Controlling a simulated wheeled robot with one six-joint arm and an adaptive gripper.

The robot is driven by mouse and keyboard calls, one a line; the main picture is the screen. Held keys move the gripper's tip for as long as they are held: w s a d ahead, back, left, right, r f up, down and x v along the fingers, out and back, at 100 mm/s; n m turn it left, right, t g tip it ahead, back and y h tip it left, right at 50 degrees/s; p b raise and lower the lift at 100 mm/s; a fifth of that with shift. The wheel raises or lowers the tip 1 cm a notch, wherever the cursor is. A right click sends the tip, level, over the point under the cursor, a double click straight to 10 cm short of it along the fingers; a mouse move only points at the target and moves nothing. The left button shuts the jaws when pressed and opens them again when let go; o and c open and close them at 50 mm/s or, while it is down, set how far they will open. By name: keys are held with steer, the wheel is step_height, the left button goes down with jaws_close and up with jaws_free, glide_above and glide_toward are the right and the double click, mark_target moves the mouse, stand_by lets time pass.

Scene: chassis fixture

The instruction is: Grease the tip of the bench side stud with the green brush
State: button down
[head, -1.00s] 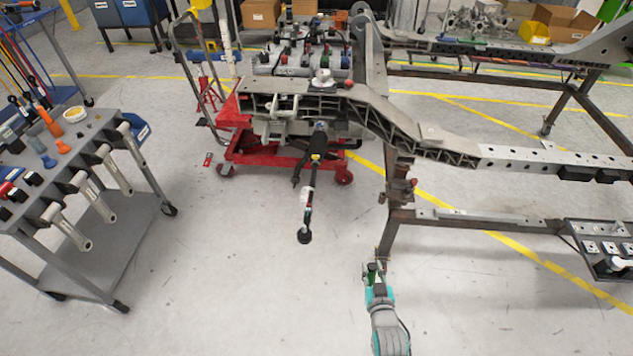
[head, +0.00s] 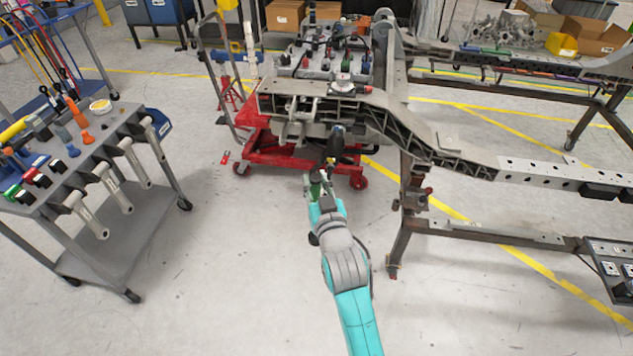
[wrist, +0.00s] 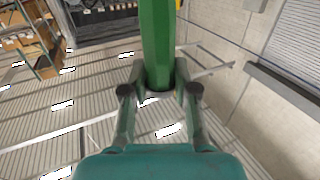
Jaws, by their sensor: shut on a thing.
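The green brush (wrist: 158,40) is held in my gripper (wrist: 159,82). In the wrist view its green handle stands between the two fingers and runs out of the top of the picture.
The grey chassis frame (head: 420,135) runs across to the right on a brown steel stand (head: 402,245). A red lift cart (head: 300,170) stands under its left end. A grey tool cart (head: 130,210) with tools is at left.

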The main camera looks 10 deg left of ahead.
mark_target(316, 199)
steer(key=shift+f, duration=2.85)
steer(key=shift+f, duration=0.6)
steer(key=shift+w, duration=0.15)
steer(key=shift+w, duration=0.25)
steer(key=shift+s, duration=0.1)
steer(key=shift+s, duration=0.75)
steer(key=shift+r, duration=0.1)
steer(key=shift+r, duration=2.9)
